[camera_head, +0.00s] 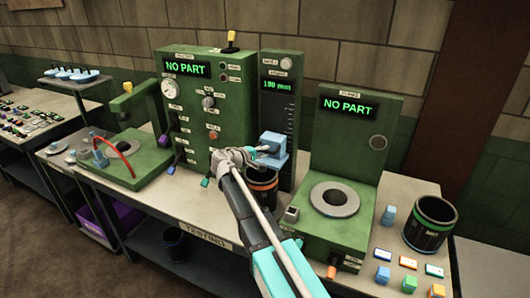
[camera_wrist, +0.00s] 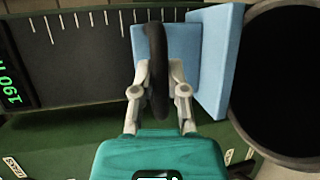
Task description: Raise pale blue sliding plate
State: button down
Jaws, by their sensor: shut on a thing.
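The pale blue sliding plate (camera_head: 274,158) sits low on the front of the green height gauge (camera_head: 282,115), whose display reads about 190 mm. In the wrist view the plate (camera_wrist: 214,60) shows as a flat part and an upright part. A dark rounded handle (camera_wrist: 157,70) stands in front of the flat part. My gripper (camera_head: 252,155) is at the plate. In the wrist view its two fingers (camera_wrist: 158,82) are closed on the handle from both sides.
A black bin with an orange band (camera_head: 262,186) stands just below the plate. A green station with a round grey ring (camera_head: 335,198) is to the right, reading NO PART. A green tester panel (camera_head: 205,100) stands to the left. Small coloured blocks (camera_head: 383,277) lie at the right front.

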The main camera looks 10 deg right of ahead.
jog(key=shift+d, duration=0.15)
jog(key=shift+r+p, duration=0.55)
jog(key=shift+p, duration=0.05)
notch_tip(320, 180, up, 14)
jog(key=p, duration=1.4)
jog(key=shift+r, duration=0.15)
jog(key=shift+w, duration=0.15)
jog(key=c, duration=0.6)
grip_release()
jog(key=shift+c, duration=0.2)
jog(key=shift+s, duration=0.2)
